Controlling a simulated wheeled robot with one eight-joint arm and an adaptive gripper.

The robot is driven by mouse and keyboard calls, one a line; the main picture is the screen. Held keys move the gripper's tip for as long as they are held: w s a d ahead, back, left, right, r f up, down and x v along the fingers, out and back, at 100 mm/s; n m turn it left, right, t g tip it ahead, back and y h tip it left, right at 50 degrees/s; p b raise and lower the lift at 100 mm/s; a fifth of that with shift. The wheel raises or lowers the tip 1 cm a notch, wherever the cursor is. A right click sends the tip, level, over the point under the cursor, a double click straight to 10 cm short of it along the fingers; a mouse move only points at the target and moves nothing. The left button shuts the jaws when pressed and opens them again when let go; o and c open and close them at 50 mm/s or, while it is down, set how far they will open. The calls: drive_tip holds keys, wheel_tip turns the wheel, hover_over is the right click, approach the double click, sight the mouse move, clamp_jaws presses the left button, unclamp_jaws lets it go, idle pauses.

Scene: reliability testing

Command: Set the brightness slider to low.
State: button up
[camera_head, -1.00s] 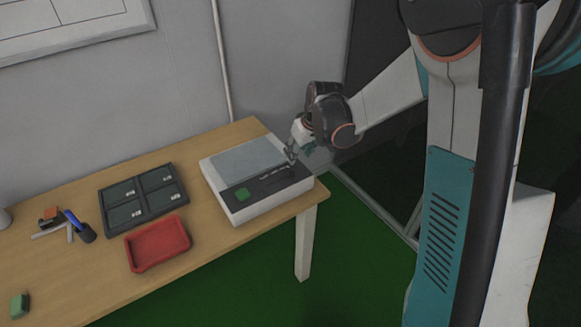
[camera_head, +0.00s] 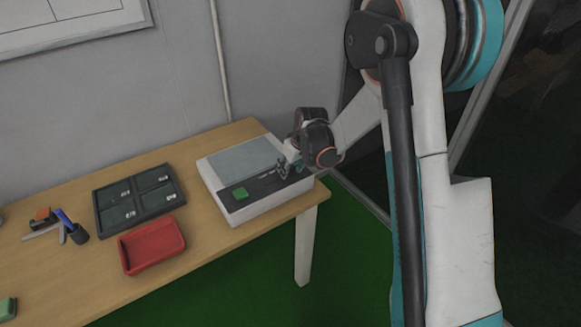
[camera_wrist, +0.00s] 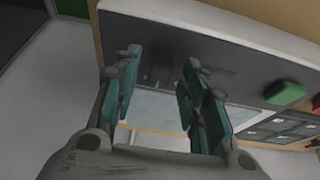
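The white device (camera_head: 245,215) stands at the right end of the table, with a grey screen (camera_head: 240,158) on top. A dark control strip (camera_head: 262,186) runs along its near side, with a green button (camera_head: 241,193) at the left end. In the wrist view, the green button (camera_wrist: 286,93) is at the right. My gripper (camera_head: 283,170) is at the right part of the strip. In the wrist view, my gripper (camera_wrist: 162,60) has its fingers apart, over the dark strip. I cannot make out the slider knob or whether a finger touches it.
The table (camera_head: 215,243) is bare between the trays and the device. A wall is behind it.

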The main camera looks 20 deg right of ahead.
sight(266, 182)
clamp_jaws()
drive_tip(key=s+a, duration=0.1)
drive_tip(key=a, duration=0.4)
drive_tip(key=s+a, duration=0.1)
drive_tip(key=a, duration=0.2)
drive_tip(key=shift+s, duration=0.3)
unclamp_jaws()
drive_tip(key=shift+a, duration=0.15)
drive_tip(key=shift+r, duration=0.1)
drive_tip(key=shift+s+r, duration=0.1)
drive_tip(key=shift+r, duration=0.2)
drive_tip(key=v, duration=1.1)
drive_tip(key=shift+s, duration=0.15)
